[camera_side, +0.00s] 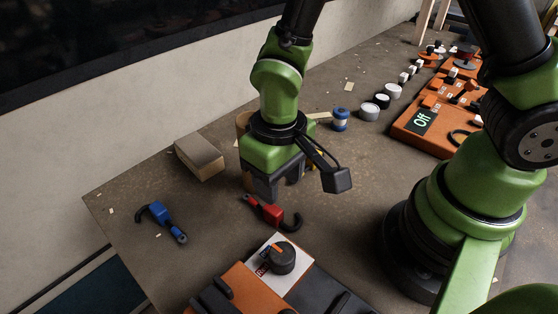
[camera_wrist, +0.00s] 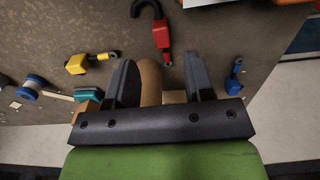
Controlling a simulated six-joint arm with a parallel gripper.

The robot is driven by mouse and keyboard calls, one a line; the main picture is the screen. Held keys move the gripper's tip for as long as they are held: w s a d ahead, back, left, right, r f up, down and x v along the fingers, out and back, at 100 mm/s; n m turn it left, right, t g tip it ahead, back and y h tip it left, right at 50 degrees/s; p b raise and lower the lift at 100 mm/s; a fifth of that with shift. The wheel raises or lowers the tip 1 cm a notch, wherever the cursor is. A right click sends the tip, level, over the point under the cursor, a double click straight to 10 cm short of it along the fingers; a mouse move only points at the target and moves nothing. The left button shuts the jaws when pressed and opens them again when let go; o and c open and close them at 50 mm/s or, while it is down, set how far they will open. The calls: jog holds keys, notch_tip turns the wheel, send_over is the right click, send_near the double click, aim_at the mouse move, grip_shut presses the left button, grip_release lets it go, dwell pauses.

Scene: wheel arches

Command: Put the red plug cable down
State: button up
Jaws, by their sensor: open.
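The red plug cable (camera_side: 268,211) lies on the table, with a red body and a curved black cable end. It also shows in the wrist view (camera_wrist: 163,36), beyond the fingertips and between their lines. The red plug appears apart from both fingers.
A blue plug cable (camera_side: 161,214) lies at the left. A cardboard box (camera_side: 199,157) stands behind it. An orange panel with a black knob (camera_side: 282,257) is in front. A yellow plug (camera_wrist: 77,64) and a blue spool (camera_wrist: 33,86) lie left in the wrist view. Bare table separates the plugs.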

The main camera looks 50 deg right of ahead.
jog(key=shift+r, duration=1.7)
jog(key=s+d+r+m+t+y, duration=0.1)
jog(key=s+d+r+m+t, duration=0.1)
jog(key=r, duration=0.7)
jog(key=s+d+r+m+t+y, duration=0.1)
jog(key=s+d+r+m+t, duration=0.1)
jog(key=s+d+r+t, duration=0.3)
notch_tip(320, 180, up, 4)
jog(key=shift+s+d+r, duration=0.1)
jog(key=shift+s+d, duration=0.85)
jog(key=shift+d, duration=0.1)
